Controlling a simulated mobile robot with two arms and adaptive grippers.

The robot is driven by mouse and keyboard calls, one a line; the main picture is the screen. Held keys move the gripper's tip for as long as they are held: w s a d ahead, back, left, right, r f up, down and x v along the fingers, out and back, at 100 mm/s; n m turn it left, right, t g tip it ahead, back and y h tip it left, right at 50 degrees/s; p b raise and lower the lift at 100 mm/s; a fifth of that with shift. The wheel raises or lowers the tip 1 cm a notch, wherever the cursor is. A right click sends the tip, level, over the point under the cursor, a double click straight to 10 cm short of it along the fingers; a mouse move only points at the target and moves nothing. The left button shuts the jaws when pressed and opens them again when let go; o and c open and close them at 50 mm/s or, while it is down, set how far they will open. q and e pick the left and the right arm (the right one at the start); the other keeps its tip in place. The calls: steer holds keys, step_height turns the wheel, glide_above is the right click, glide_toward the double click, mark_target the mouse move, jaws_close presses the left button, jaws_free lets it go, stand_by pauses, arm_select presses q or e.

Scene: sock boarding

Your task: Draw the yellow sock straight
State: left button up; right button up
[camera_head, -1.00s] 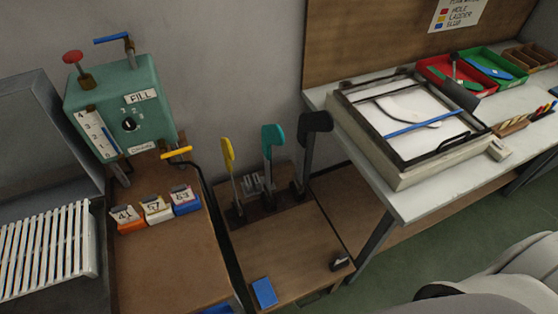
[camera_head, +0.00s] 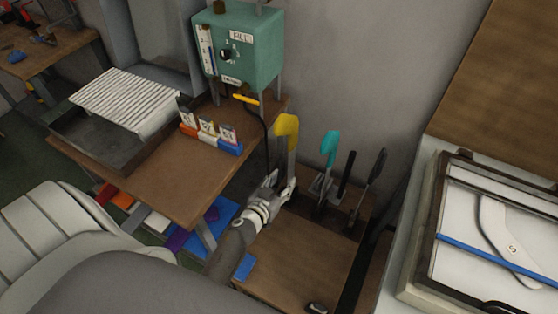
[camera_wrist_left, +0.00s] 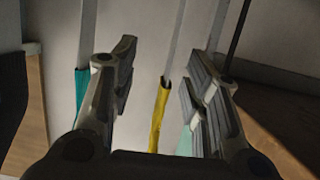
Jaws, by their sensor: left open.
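The yellow sock (camera_head: 286,127) covers the top of an upright pale board in the rack, below the teal box. In the left wrist view the sock (camera_wrist_left: 158,118) shows as a narrow yellow strip, with bare grey board running on from its end. My left gripper (camera_head: 280,193) is at the board's lower part, below the sock. In the left wrist view the gripper (camera_wrist_left: 158,68) is open, with the board and sock end between its spread fingers; I see no clear contact. Part of the board is hidden behind the gripper in the head view. My right gripper is not in view.
A teal sock (camera_head: 330,145) and a black upright form (camera_head: 377,166) stand to the right. The teal fill box (camera_head: 259,48) and a black hose are close behind. A brown table with numbered tags (camera_head: 207,128) lies left. The rack's wooden top (camera_head: 300,262) is mostly clear.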

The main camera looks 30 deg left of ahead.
arm_select(q)
steer(key=t, duration=0.2)
glide_toward(289, 146)
steer(key=w, duration=0.3)
steer(key=w+b, duration=0.1)
steer(key=w, duration=0.3)
steer(key=shift+a+b, duration=0.25)
steer(key=shift+b, duration=0.15)
steer(key=shift+w+a+f+b, duration=0.15)
steer(key=shift+w+b, duration=0.65)
steer(key=shift+w, duration=1.55)
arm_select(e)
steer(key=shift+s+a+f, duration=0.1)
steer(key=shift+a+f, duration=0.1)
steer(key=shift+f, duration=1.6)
arm_select(q)
steer(key=c, duration=0.9)
steer(key=shift+c, duration=0.2)
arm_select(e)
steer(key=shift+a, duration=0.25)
arm_select(q)
steer(key=shift+s+f, duration=0.1)
steer(key=shift+f, duration=0.25)
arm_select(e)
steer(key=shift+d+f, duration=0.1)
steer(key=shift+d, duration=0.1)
